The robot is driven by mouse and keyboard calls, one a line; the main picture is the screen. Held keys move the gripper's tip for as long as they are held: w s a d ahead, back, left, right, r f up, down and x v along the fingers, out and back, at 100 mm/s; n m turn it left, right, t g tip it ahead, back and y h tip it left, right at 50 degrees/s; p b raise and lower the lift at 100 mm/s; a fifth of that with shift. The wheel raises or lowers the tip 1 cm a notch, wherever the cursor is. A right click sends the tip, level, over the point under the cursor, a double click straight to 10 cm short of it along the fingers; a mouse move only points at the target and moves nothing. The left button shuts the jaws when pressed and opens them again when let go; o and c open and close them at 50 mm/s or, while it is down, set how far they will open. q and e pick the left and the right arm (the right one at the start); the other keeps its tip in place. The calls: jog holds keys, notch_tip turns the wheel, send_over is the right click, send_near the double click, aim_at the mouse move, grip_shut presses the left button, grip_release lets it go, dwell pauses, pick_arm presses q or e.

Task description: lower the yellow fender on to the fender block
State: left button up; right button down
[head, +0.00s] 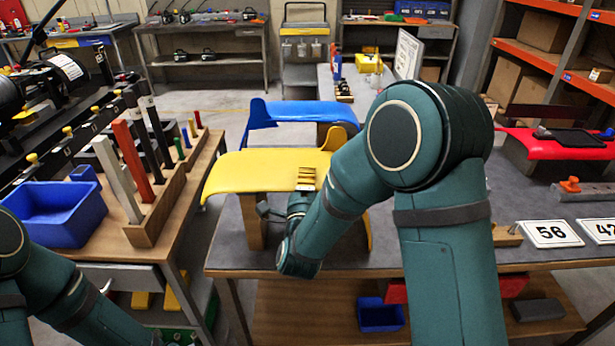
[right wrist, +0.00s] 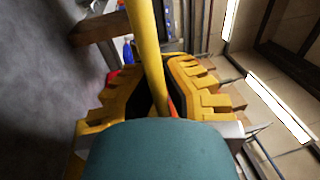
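The yellow fender (head: 250,170) is a broad curved sheet, roughly level over the near end of the grey table. Below it stands the wooden fender block (head: 252,222); its top is hidden under the fender, so I cannot tell whether they touch. My right gripper (head: 306,178) is at the fender's near right edge, its ridged yellow finger showing above the sheet. In the right wrist view the yellow fender (right wrist: 147,55) runs edge-on between both fingers, which are closed on it. My left arm shows at lower left, but its gripper is out of view.
A blue fender (head: 300,111) stands just behind the yellow one. A red fender (head: 565,148) sits at the right, beyond the number cards (head: 551,233). On the left bench are a blue bin (head: 58,215) and a rack of upright bars (head: 150,210). Grey tabletop (head: 400,245) lies bare nearby.

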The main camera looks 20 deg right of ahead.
jog(key=c, duration=1.1)
grip_release()
jog(key=shift+o, duration=0.2)
jog(key=shift+f, duration=0.15)
jog(key=shift+r+v, duration=0.2)
jog(key=shift+v, duration=0.8)
jog(key=shift+r+v, duration=0.2)
jog(key=shift+v, duration=0.85)
jog(key=shift+s, duration=0.45)
jog(key=shift+s+a, duration=0.15)
jog(key=shift+s, duration=0.25)
jog(key=shift+s, duration=0.2)
